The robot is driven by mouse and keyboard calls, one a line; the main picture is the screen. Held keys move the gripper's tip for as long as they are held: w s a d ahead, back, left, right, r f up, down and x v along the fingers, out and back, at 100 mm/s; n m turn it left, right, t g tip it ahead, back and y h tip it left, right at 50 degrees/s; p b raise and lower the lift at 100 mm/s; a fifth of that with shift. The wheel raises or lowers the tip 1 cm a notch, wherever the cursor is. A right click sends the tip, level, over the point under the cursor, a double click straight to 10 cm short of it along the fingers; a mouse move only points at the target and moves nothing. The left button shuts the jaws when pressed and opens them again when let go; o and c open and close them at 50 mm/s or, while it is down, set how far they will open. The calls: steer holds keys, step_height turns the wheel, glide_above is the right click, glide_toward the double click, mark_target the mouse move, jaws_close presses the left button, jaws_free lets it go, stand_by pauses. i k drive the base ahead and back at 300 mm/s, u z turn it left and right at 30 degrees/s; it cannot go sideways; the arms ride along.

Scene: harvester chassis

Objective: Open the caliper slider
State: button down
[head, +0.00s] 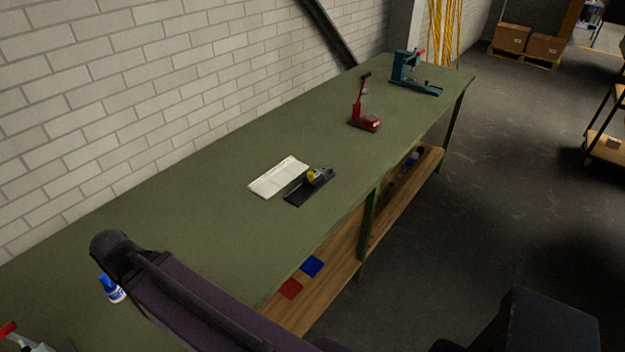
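No caliper or slider can be made out for certain in the head view. A small dark flat piece (299,195) lies on the green bench near the middle, with a yellow round part and a greyish part at its far end. It is too small to tell whether this is the caliper or whether anything on it is open. My arm crosses the lower left of the view, over the bench's near part. My gripper is not in view.
A white sheet or open booklet (279,177) lies beside the dark piece. A red lever tool (364,117) and a teal press (408,75) stand farther along the green bench (200,215). A blue-and-white bottle (111,289) stands near my arm. A brick wall borders the bench.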

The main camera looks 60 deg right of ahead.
mark_target(314, 178)
steer(key=u, duration=0.1)
steer(key=k, duration=1.35)
steer(key=z, duration=1.4)
steer(key=i, duration=1)
steer(key=u, duration=0.05)
